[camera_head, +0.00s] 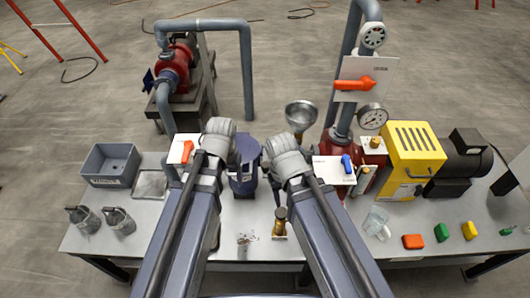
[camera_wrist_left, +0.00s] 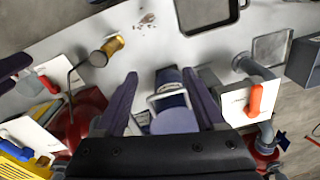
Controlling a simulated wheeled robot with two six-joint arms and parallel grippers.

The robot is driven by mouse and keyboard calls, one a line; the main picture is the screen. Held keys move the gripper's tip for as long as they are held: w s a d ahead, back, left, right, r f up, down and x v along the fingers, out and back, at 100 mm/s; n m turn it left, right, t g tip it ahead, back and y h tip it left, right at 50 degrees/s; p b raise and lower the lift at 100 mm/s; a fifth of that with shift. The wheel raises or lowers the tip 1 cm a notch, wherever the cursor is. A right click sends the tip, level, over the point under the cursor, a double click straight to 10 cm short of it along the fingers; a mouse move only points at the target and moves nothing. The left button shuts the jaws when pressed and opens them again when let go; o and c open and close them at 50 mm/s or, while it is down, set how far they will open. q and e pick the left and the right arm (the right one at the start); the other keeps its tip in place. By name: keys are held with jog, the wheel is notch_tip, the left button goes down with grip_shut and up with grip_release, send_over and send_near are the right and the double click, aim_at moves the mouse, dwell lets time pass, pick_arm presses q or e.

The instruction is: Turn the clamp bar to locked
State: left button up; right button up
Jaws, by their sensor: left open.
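A blue cylindrical unit (camera_head: 246,150) stands on the bench between my two wrists. In the left wrist view it shows as a round blue top (camera_wrist_left: 174,121) with a pale bar-like loop (camera_wrist_left: 168,96) across its side, which looks like the clamp bar. My left gripper (camera_head: 240,181) is over this unit, largely covered by its own wrist in the head view. In the left wrist view its dark fingers (camera_wrist_left: 160,76) are spread, one on either side of the loop. Contact cannot be told. My right gripper is mostly hidden behind its wrist; its jaw state is unclear.
A brass post (camera_head: 280,217) stands near the front edge. A white panel with an orange handle (camera_head: 187,151) is to the left, and one with a blue handle (camera_head: 347,163) to the right. A grey bin (camera_head: 110,165) and a yellow guarded machine (camera_head: 413,158) flank the bench.

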pick_arm(q)
jog(key=w+d+r+m+p, duration=0.2)
jog(key=w+d+r+p, duration=0.15)
jog(key=w+r, duration=0.2)
pick_arm(e)
notch_tip(320, 180, up, 5)
pick_arm(q)
jog(key=m, duration=0.4)
send_over(265, 164)
jog(key=shift+a+f+b, duration=0.3)
jog(key=shift+f+b, duration=0.15)
jog(key=shift+f, duration=0.25)
jog(key=shift+s+d, duration=0.1)
jog(key=shift+d, duration=0.3)
notch_tip(265, 164, down, 8)
jog(key=b, duration=0.8)
jog(key=shift+r, duration=0.1)
pick_arm(e)
notch_tip(265, 164, down, 9)
jog(key=shift+r, duration=0.15)
pick_arm(q)
grip_shut()
